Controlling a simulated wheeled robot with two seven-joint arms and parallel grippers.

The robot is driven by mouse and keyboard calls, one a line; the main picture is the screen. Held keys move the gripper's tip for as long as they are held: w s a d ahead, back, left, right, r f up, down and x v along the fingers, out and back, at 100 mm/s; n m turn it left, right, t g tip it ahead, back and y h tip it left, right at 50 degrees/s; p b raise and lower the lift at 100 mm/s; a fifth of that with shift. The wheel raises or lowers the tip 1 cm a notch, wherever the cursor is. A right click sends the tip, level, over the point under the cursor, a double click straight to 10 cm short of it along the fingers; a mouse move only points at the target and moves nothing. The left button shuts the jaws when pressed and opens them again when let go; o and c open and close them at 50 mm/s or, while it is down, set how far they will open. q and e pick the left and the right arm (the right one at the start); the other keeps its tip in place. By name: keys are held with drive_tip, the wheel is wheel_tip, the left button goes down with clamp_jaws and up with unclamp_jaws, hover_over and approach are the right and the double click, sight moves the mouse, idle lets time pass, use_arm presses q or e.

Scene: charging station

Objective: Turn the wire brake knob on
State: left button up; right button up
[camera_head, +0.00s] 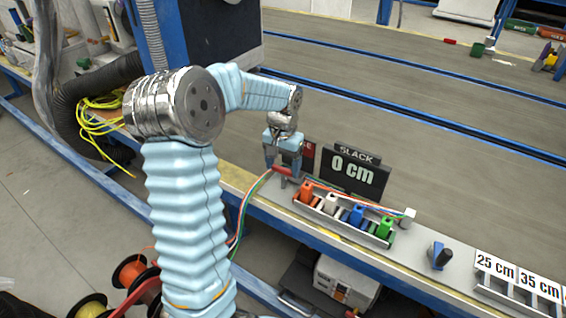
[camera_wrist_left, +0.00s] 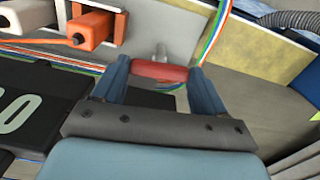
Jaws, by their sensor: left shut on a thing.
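A red brake knob (camera_head: 285,174) sits on the bench ledge left of the row of coloured blocks. It also shows in the wrist view (camera_wrist_left: 159,71), lying crosswise on a grey stem. My left gripper (camera_head: 283,165) points down at it, with the two blue fingers (camera_wrist_left: 160,78) at its two ends. The gripper is shut on the knob. A black sign (camera_head: 354,171) reading "SLACK 0 cm" stands just right of the gripper. A bundle of coloured wires (camera_head: 247,193) runs up over the ledge beside the knob. A second sign behind the gripper is mostly hidden.
A rack (camera_head: 337,223) with orange, white, blue and green blocks stands right of the knob. Further right are a blue-black knob (camera_head: 438,254) and bins (camera_head: 517,296) labelled "25 cm" and "35 cm". The grey surface behind the signs is largely clear.

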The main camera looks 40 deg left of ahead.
sight(283, 168)
use_arm(q)
drive_tip(key=shift+m, duration=0.7)
drive_tip(key=o, duration=1.1)
drive_tip(key=shift+c, duration=0.2)
drive_tip(key=shift+r, duration=0.1)
wheel_tip(283, 168, up, 14)
drive_tip(key=p, duration=0.1)
drive_tip(key=shift+f, duration=0.2)
